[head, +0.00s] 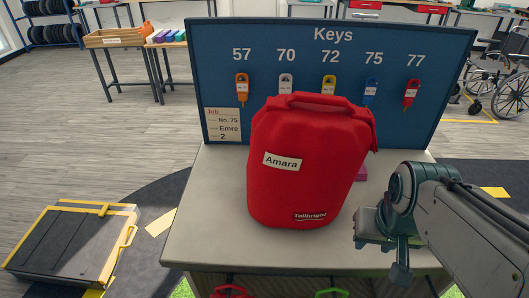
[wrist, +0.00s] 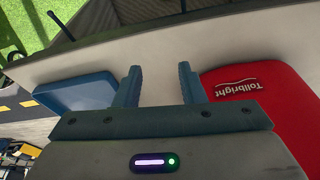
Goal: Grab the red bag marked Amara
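The red bag (head: 308,165) stands upright on a pale table, with a white "Amara" label (head: 282,161) on its front and a handle on top. "Tollbright" is printed low on it. My gripper (head: 386,246) is to the right of the bag, low over the table's right side, apart from it. In the wrist view my gripper (wrist: 160,86) has its two fingers spread with nothing between them. The red bag (wrist: 265,110) lies just beyond the right finger there; its label and handle are out of that view.
A blue board (head: 214,75) with several hanging keys stands behind the bag. A magenta thing (head: 362,174) peeks out behind the bag's right side. A blue flat object (wrist: 78,92) is left of my fingers. Red (head: 231,291) and green (head: 332,293) handles show at the table's front.

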